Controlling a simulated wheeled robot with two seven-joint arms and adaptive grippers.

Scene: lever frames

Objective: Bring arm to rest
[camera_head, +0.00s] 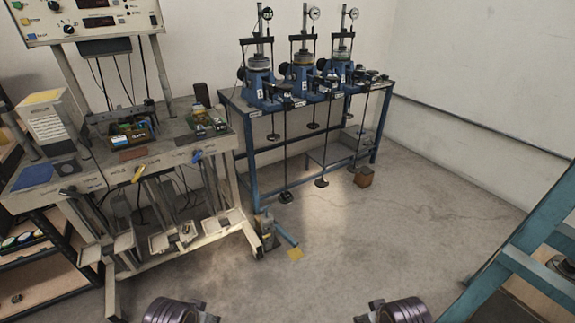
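Three blue lever frames stand in a row on a blue-legged bench (240,110): the left one (258,82), the middle one (301,72) and the right one (341,66). Each has an upright post and a dial gauge on top. Dark lever arms reach forward from them, and rods with round weight hangers (286,197) hang below the bench front. The tilt of each lever arm is too small to tell. Only rounded dark purple parts of my two arms show at the bottom edge, well short of the bench. No gripper fingers are visible.
A beige bench (150,150) at the left carries a tool bin (132,132), with pale hanger trays (160,243) below it. A control panel (85,18) stands behind. A brown block (364,176) is on the floor. A blue-green frame (530,262) stands at right. Mid-floor is clear.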

